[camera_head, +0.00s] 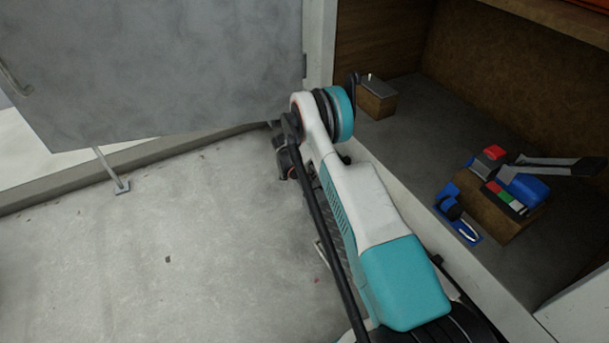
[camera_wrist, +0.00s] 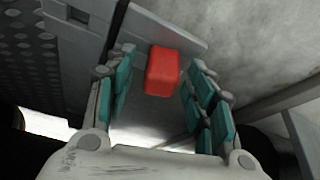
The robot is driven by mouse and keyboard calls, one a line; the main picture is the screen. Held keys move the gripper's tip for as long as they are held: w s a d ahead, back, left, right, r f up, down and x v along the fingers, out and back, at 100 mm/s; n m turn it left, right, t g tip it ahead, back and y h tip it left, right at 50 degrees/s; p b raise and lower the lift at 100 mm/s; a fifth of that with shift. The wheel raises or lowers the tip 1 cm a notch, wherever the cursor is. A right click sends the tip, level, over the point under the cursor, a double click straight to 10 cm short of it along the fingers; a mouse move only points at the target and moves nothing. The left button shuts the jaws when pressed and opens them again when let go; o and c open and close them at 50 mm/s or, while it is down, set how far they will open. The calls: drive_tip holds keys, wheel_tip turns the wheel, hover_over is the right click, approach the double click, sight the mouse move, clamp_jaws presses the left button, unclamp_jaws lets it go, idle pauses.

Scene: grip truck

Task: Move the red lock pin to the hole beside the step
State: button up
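The red lock pin (camera_wrist: 162,72) shows in the wrist view as a red block with rounded edges, against a grey metal plate (camera_wrist: 160,24). My gripper (camera_wrist: 163,56) is open, with its teal-padded fingers on either side of the red block. A gap shows on both sides, so it is not clamped. A dark, dimpled surface (camera_wrist: 35,65) at the left may be the step. A small dark square recess (camera_wrist: 78,15) shows near it; I cannot tell if it is the hole.
In the head view, an open compartment on the right holds a small brown box (camera_head: 377,101) and a wooden block (camera_head: 490,212) with blue, red and grey parts. A grey panel (camera_head: 165,70) stands at upper left. The concrete floor (camera_head: 150,250) is mostly clear left of my arm.

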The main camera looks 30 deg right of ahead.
drive_tip(key=shift+r, duration=0.1)
drive_tip(key=v, duration=1.2)
drive_tip(key=shift+s, duration=0.1)
